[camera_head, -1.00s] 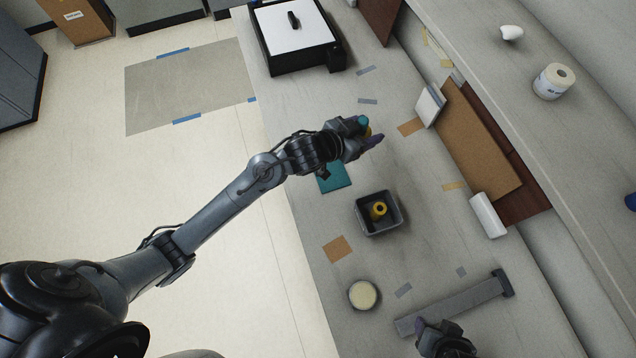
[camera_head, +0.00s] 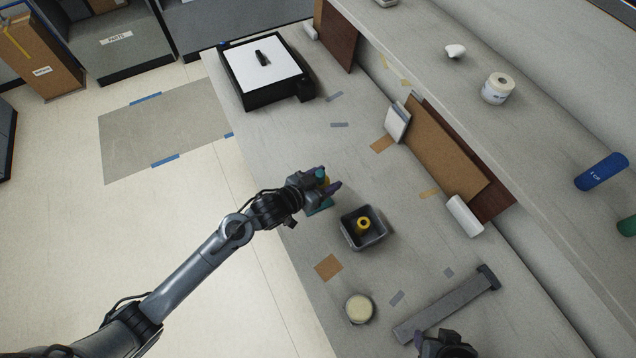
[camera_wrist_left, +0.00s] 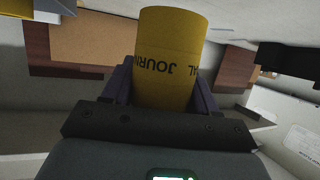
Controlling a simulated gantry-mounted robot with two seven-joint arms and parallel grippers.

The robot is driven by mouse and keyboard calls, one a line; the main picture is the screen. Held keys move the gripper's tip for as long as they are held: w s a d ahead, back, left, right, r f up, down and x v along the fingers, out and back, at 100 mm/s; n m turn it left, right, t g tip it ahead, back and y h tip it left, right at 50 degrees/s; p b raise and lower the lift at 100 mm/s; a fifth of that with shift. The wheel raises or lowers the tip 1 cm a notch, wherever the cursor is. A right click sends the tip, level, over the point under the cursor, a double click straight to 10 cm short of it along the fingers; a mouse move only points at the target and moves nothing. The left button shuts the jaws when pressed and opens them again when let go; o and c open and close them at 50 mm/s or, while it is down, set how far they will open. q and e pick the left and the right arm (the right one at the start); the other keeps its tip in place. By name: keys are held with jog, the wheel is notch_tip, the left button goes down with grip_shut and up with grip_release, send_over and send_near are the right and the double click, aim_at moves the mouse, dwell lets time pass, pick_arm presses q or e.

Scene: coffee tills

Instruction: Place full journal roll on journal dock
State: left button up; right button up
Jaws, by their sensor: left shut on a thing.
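My left gripper (camera_head: 328,184) is shut on a yellow roll with black "JOURNAL" lettering, whose side fills the middle of the left wrist view (camera_wrist_left: 170,62) between the two fingers. In the head view a bit of yellow and a teal part show between the fingers. I cannot tell whether this pad is the journal dock. My right gripper (camera_head: 446,340) is at the bottom edge, cut off; its jaws are unclear.
A grey bin (camera_head: 348,235) with a yellow roll (camera_head: 363,226) inside stands right of the pad. A round cream-topped tub (camera_head: 359,308) and a long grey bar (camera_head: 445,305) lie nearer. A black-and-white machine (camera_head: 265,75) stands at the far end. A raised shelf runs along the right.

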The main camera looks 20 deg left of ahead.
pick_arm(q)
jog(key=shift+w+a+f, duration=0.2)
jog(key=shift+a+f, duration=0.15)
jog(key=shift+a, duration=0.15)
jog(key=shift+w+a+f, duration=0.15)
jog(key=shift+a+f, duration=0.15)
jog(key=shift+a, duration=0.2)
jog(key=shift+f, duration=2)
pick_arm(e)
jog(key=shift+r, duration=0.15)
pick_arm(q)
jog(key=shift+f, duration=0.15)
jog(key=o, duration=1.1)
